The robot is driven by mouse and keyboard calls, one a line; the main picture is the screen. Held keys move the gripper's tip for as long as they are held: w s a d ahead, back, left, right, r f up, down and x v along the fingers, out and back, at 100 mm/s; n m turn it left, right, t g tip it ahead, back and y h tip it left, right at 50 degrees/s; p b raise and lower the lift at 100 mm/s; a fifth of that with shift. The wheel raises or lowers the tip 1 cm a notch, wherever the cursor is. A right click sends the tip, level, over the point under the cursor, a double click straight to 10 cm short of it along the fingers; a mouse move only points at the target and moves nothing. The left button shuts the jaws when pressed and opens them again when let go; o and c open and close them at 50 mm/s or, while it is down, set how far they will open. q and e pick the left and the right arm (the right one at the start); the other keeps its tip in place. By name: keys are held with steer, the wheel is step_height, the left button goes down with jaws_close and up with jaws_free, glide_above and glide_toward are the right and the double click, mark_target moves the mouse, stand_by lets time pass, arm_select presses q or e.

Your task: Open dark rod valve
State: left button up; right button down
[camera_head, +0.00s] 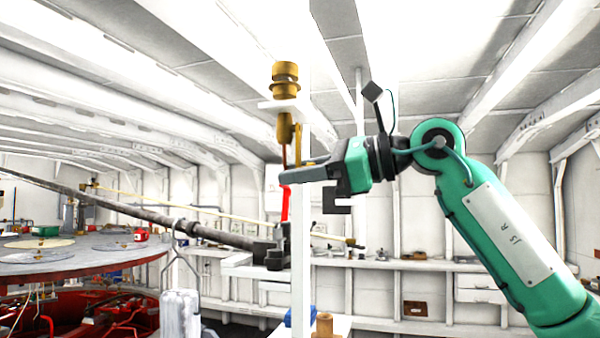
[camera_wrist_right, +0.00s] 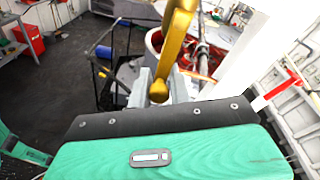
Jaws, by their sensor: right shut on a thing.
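A brass valve body (camera_head: 285,88) is fixed to a white bracket on a white post. A brass lever (camera_head: 298,140) hangs down from it; it shows larger in the right wrist view (camera_wrist_right: 175,40). My right gripper (camera_head: 284,174) reaches in from the right, with its fingers at the lower end of the lever. In the right wrist view the grey fingers close around the lever's rounded tip. A long dark rod (camera_head: 120,209) slopes down from the left to a dark mount near the post. My left gripper is in neither view.
A red handle (camera_head: 285,203) hangs beside the post, close below my right fingers; it also shows in the right wrist view (camera_wrist_right: 275,92). A round table (camera_head: 80,262) stands at left. Wall shelves with small items lie behind. Open floor (camera_wrist_right: 50,95) shows in the wrist view.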

steer(key=shift+d+r, duration=0.1)
steer(key=shift+r, duration=0.2)
steer(key=c, duration=1.4)
jaws_free()
steer(key=shift+o, duration=0.3)
steer(key=shift+s, duration=0.1)
steer(key=shift+f, duration=0.1)
steer(key=shift+d+f+b, duration=0.1)
steer(key=shift+d+b, duration=0.2)
steer(key=b+v, duration=0.4)
steer(key=v, duration=0.9)
steer(key=shift+s, duration=0.2)
